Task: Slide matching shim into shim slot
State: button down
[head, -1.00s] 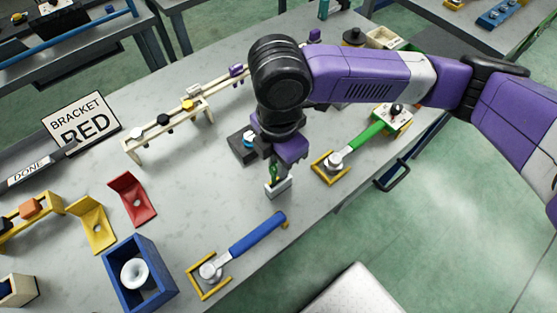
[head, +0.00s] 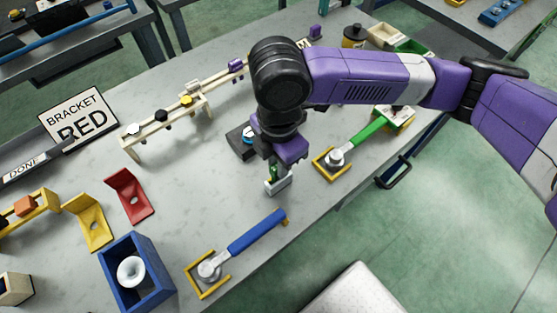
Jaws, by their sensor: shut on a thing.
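My gripper (head: 276,170) points down over the middle of the table and is shut on a small green piece (head: 273,173), apparently a shim. Only a little of the piece shows between the fingers. A small light grey block (head: 278,186) is right at the fingertips, around or just below the green piece. It may be the slot holder; I cannot tell whether the green piece is inside a slot or just above it.
A dark block (head: 238,142) stands just left of my gripper. A green-handled wrench (head: 370,133) lies to the right and a blue-handled one (head: 255,232) in front. Red (head: 130,195) and yellow (head: 92,222) brackets and a blue box (head: 137,272) are at left.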

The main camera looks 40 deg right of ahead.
jog(key=shift+f+b, duration=1.05)
jog(key=shift+f, duration=0.45)
dwell(0.3)
jog(key=c, duration=0.7)
grip_release()
jog(key=shift+o, duration=0.2)
jog(key=shift+r, duration=0.2)
jog(key=shift+r+p, duration=3)
jog(key=shift+r, duration=0.4)
